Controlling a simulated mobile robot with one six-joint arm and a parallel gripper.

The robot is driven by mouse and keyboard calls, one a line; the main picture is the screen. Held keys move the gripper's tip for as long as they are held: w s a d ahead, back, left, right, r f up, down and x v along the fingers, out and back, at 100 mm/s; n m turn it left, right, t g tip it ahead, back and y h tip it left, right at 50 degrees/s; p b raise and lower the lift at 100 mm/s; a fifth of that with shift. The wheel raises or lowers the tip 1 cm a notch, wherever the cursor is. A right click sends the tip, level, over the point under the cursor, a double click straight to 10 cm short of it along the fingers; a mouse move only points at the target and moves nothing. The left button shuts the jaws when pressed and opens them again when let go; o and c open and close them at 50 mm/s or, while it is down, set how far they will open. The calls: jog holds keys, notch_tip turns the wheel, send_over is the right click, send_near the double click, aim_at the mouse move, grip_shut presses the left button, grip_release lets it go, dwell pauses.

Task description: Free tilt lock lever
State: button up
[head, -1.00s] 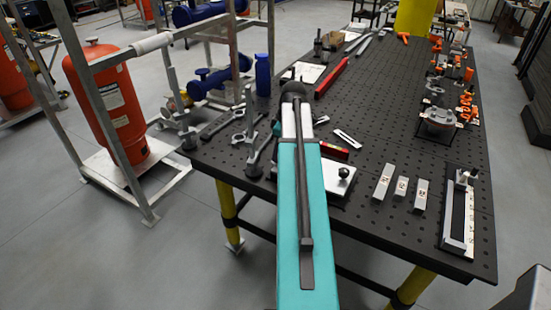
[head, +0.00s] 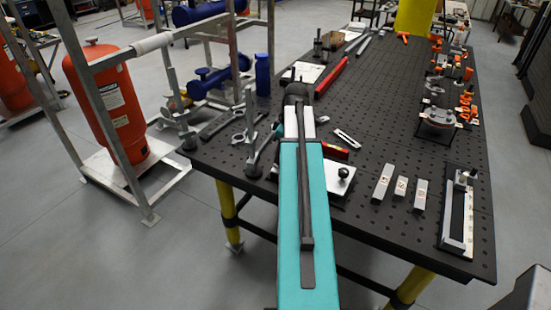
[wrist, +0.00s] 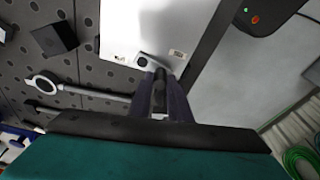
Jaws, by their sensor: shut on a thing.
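The tilt lock lever (wrist: 150,64) shows in the wrist view as a short silver arm with a round hub, on a white plate (wrist: 150,22). A dark upright grip (wrist: 160,88) at its near end stands between the fingers. My gripper (wrist: 162,92) is shut on this grip, with one finger on each side. Small labels sit on the plate to the left and right of the hub; they are too small to read. In the head view my own arm hides the gripper and lever. Part of a white plate (head: 335,186) with a black ball knob (head: 343,172) shows right of the arm.
The black perforated table (head: 385,110) holds several metal blocks (head: 401,187), a red level (head: 335,152) and a long clamp fixture (head: 457,215). In the wrist view a ring-ended rod (wrist: 85,90) lies left of the gripper and a black box (wrist: 265,12) with a red light sits upper right.

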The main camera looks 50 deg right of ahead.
jog(key=shift+s, duration=0.55)
dwell(0.4)
jog(key=o, duration=1)
jog(key=shift+d+r, duration=0.1)
jog(key=shift+r, duration=0.1)
jog(key=shift+p+v, duration=1.1)
jog(key=shift+v, duration=0.3)
